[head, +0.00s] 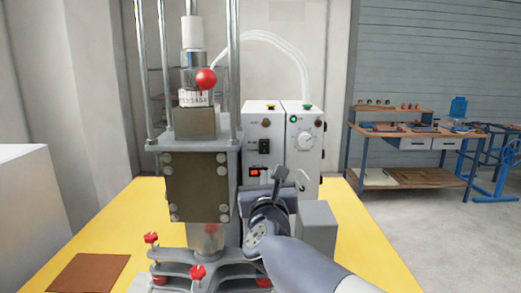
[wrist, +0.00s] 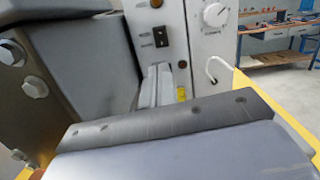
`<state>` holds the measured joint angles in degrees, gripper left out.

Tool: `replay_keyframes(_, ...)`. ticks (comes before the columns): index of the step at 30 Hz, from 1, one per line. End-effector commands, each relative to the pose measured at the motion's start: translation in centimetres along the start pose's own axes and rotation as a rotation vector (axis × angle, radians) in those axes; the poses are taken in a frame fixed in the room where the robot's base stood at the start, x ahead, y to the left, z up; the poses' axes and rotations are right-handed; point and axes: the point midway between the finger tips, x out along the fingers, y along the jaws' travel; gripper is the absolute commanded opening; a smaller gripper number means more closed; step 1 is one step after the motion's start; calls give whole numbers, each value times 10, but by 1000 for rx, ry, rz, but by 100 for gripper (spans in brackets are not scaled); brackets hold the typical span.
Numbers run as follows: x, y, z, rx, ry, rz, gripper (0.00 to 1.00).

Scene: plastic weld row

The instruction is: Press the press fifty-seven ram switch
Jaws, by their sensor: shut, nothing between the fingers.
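The press (head: 197,180) stands on a yellow table, with metal columns and a red ball knob. Behind it is a pale control box (head: 301,140). Its front carries a black switch (head: 265,146), a red-lit switch (head: 255,171) below and a round dial (head: 305,141). I cannot read which one is labelled as the ram switch. The black switch also shows in the wrist view (wrist: 161,37); the red-lit one is not visible there. My gripper (head: 281,175) is shut and empty, in front of the box's lower part, right of the red-lit switch. Contact cannot be told.
The press body stands close on the left of my gripper. A grey block (head: 318,226) is at its right on the yellow table (head: 352,250). A brown plate (head: 88,272) lies front left. A workbench (head: 408,140) stands far right, with open floor before it.

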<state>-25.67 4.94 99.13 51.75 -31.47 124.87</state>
Motion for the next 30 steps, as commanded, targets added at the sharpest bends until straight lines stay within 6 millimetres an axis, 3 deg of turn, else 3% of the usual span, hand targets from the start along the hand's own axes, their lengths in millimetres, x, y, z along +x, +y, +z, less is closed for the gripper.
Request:
replay_keyframes(5,3,2,3,86,-15,-20,0)
replay_keyframes(17,6,1,4,89,-15,-21,0)
replay_keyframes(23,28,0,4,87,-13,-22,0)
replay_keyframes(30,72,0,5,86,-13,-21,0)
